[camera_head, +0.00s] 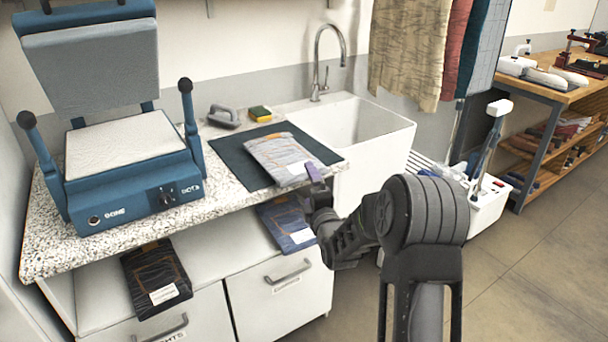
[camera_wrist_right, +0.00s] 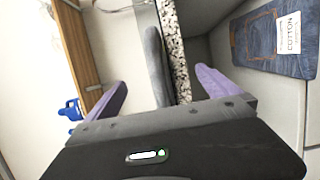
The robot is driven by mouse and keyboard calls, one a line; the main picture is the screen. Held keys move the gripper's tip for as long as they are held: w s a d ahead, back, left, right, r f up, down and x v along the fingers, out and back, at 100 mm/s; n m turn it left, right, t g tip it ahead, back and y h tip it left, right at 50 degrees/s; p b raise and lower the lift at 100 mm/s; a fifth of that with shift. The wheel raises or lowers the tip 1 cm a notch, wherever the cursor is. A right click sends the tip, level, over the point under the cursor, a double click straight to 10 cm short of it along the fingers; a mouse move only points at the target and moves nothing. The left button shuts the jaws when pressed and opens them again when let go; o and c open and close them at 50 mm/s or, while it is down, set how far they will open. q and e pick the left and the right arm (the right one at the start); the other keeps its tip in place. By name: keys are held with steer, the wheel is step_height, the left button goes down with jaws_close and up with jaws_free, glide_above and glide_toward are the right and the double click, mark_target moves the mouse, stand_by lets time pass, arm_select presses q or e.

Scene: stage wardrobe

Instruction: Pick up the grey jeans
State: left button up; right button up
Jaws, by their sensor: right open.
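The grey jeans (camera_head: 277,154) lie folded flat on a dark mat (camera_head: 238,158) on the speckled counter, with a pale label at their front right corner. My right gripper (camera_head: 318,178) is at the counter's front edge, beside that corner. In the right wrist view its purple fingers (camera_wrist_right: 160,93) are spread wide and empty. The edge of the grey jeans (camera_wrist_right: 156,65) and the speckled counter edge (camera_wrist_right: 178,60) show between them. I cannot tell whether a finger touches the jeans. My left gripper is not in view.
Dark blue folded jeans (camera_head: 285,222) lie on the shelf below the counter; black folded jeans (camera_head: 156,278) lie farther left. A blue heat press (camera_head: 130,165) stands left of the mat. A white sink (camera_head: 385,140) is to the right. A sponge (camera_head: 260,113) sits behind.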

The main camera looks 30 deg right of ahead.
mark_target(304, 175)
steer(key=b+x, duration=0.2)
steer(key=x, duration=0.3)
steer(key=shift+w+f+b, duration=0.15)
steer(key=shift+w+b, duration=0.05)
steer(key=shift+b, duration=0.2)
steer(key=shift+w+d, duration=0.3)
steer(key=shift+w, duration=0.35)
